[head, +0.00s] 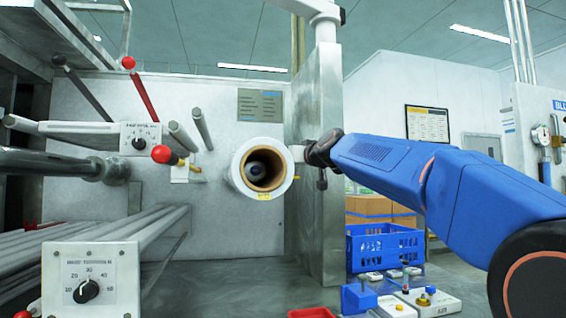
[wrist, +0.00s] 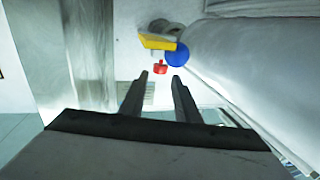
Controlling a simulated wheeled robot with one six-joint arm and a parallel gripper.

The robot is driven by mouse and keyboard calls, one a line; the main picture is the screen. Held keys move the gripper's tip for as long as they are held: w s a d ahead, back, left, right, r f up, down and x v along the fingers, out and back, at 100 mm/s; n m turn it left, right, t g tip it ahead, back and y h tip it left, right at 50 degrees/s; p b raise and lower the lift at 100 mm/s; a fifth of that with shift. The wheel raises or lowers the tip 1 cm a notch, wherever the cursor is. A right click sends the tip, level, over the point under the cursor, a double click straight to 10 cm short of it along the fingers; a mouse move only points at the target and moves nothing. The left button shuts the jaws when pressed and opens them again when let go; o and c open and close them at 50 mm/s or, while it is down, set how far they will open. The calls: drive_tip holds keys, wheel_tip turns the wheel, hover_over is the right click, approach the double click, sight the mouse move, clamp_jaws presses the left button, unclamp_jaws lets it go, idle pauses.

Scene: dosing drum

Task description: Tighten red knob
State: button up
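A small red knob (wrist: 160,68) shows in the wrist view beside a blue round part (wrist: 177,56) and a yellow bracket (wrist: 157,42). My gripper (wrist: 160,77) is open, its two dark fingers apart and pointing toward the knob. The knob appears in the gap just beyond the fingertips, and I see no contact. In the head view my blue arm reaches left to the roll (head: 237,168), whose near end hides the fingers. I cannot pick out this same knob there. Red ball ends (head: 161,154) of levers show left of the roll.
A metal post (head: 327,200) stands close to my wrist. A dial box (head: 88,285) and long bars fill the left side. A blue crate (head: 385,252) and small boxed controls (head: 428,300) sit low at the right. A large pale cylinder (wrist: 255,70) lies right of the fingers.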

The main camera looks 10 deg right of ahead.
drive_tip(key=v, duration=0.6)
